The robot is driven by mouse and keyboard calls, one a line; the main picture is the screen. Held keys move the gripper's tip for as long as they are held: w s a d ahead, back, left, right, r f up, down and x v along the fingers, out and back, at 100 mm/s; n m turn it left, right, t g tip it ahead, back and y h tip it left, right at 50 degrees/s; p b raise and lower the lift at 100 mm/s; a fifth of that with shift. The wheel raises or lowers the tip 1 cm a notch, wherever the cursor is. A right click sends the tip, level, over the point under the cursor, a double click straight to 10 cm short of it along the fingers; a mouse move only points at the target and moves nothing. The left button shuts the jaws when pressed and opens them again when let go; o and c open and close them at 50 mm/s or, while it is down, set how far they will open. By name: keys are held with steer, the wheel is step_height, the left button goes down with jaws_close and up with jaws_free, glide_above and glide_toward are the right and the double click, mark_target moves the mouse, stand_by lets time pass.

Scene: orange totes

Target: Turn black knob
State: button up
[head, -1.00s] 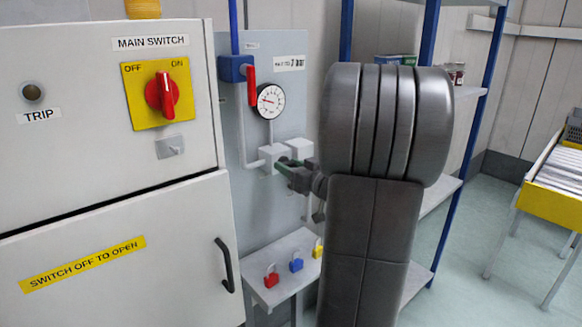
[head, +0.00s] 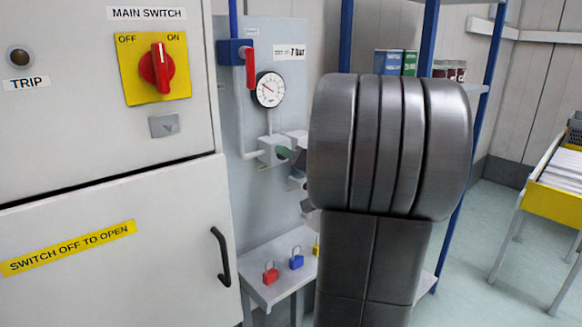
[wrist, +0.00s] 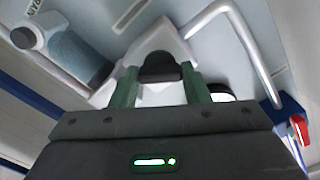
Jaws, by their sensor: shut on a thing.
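The black knob (wrist: 160,68) sits on a white block in the wrist view, between the two green fingers of my gripper (wrist: 162,85). The fingers are shut on the knob, one on each side. In the head view my gripper (head: 288,153) reaches the white fitting (head: 272,150) below the pressure gauge (head: 268,89). There my arm hides the knob and most of the fingers.
A grey cabinet with a red main switch (head: 157,68) stands at the left. A red lever (head: 250,67) is above the gripper. Padlocks, one red (head: 270,272) and one blue (head: 296,259), stand on a small shelf below. A blue-framed rack (head: 428,40) is behind my arm.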

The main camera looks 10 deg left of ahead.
steer(key=shift+f+m+p, duration=0.1)
steer(key=shift+m+p, duration=0.95)
steer(key=shift+m, duration=9.25)
steer(key=o, duration=1)
steer(key=b+v, duration=0.1)
steer(key=v, duration=1.3)
